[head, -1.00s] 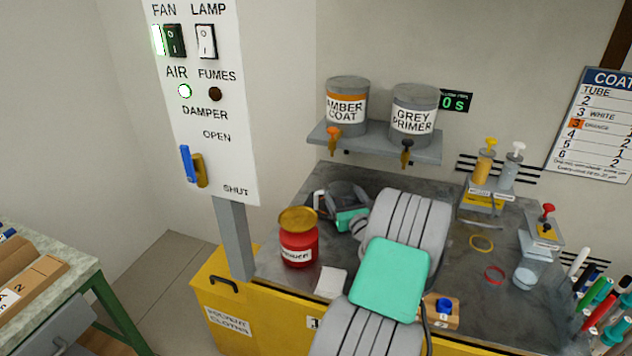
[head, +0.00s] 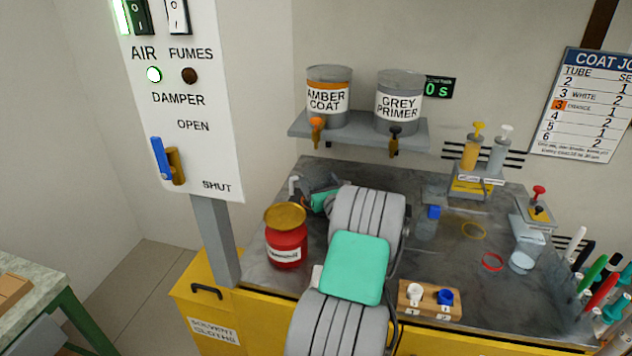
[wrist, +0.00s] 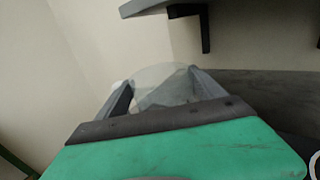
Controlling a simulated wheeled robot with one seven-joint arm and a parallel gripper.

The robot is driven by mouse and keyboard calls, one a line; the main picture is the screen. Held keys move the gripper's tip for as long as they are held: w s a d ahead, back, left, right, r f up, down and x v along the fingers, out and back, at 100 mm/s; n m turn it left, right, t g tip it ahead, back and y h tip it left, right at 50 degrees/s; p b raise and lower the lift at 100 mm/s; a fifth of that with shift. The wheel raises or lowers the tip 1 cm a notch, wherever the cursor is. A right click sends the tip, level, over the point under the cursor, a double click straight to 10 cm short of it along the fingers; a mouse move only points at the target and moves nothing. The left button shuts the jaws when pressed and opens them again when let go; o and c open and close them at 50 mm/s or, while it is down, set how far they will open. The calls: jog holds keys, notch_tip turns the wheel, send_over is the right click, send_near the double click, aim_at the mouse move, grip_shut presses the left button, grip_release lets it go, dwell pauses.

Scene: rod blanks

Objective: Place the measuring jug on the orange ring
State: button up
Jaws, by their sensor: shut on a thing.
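My gripper (wrist: 165,88) is shut on a clear, see-through vessel, which I take to be the measuring jug (wrist: 168,80); its rounded top shows between the two grey fingers in the wrist view. In the head view my gripper is mostly hidden behind my arm, at the back left of the bench, and the jug cannot be made out clearly. Two thin rings lie on the right of the bench: an amber-yellow ring (head: 473,231) and a red ring (head: 493,262). Neither is plainly orange; the amber one is closest. Both look empty and are well right of my gripper.
A red can with a gold lid (head: 286,243) stands left of my arm. A clear container with a blue part (head: 427,226) stands right of it. A wooden block (head: 430,302) is at the front, dispensers (head: 475,165) at the back. A shelf (head: 360,130) with two tanks hangs above.

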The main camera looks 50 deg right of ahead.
jog(key=o, duration=1.4)
jog(key=shift+f, duration=0.1)
jog(key=shift+r, duration=0.2)
jog(key=v, duration=1.2)
jog(key=shift+f+b, duration=0.1)
jog(key=shift+b, duration=0.2)
